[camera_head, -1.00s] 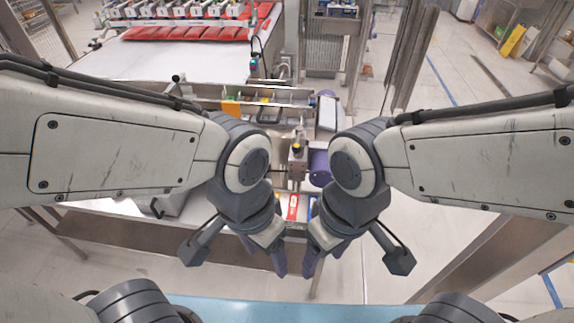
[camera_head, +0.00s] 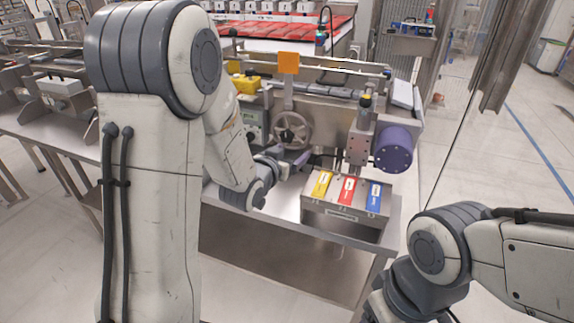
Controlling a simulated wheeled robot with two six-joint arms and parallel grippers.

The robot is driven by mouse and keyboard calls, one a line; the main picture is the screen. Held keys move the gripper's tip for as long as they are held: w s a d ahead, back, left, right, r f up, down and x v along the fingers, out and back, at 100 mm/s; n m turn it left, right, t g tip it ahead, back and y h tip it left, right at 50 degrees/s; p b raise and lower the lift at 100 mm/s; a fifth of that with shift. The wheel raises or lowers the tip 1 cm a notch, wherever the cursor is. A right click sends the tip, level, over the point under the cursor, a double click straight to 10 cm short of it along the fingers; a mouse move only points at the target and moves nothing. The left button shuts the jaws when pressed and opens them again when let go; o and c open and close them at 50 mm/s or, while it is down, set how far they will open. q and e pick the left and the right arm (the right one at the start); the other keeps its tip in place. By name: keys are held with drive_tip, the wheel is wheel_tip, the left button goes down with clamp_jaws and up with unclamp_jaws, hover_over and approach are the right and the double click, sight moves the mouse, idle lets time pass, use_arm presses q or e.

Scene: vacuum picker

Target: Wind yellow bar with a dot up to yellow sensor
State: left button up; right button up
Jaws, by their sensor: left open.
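A grey spoked handwheel (camera_head: 292,130) is on the front of the machine, under an orange block (camera_head: 288,62). My left gripper (camera_head: 288,160) is open, its fingers close to the lower rim of the handwheel; I cannot tell whether they touch it. A yellow block (camera_head: 246,84) sits left of the wheel. A small yellow-topped part (camera_head: 365,98) stands on the post right of it. I cannot tell which yellow part is the sensor, nor make out a bar with a dot. My right arm is at the lower right with its fingers out of view.
A purple motor (camera_head: 394,150) sits on the machine's right. A box (camera_head: 342,212) with yellow (camera_head: 322,184), red (camera_head: 347,190) and blue (camera_head: 374,197) labels stands at the right of the metal table (camera_head: 290,232). Floor is open at the right.

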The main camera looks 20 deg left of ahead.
sight(286, 138)
use_arm(q)
drive_tip(key=a+f+n+t+b, duration=0.1)
drive_tip(key=a+f+t+b, duration=0.1)
drive_tip(key=a+f+b, duration=0.25)
drive_tip(key=shift+t+y, duration=0.4)
drive_tip(key=w, duration=0.7)
drive_tip(key=w+r, duration=0.1)
drive_tip(key=w, duration=0.3)
drive_tip(key=shift+a+r+p, duration=0.1)
drive_tip(key=shift+a+p, duration=0.3)
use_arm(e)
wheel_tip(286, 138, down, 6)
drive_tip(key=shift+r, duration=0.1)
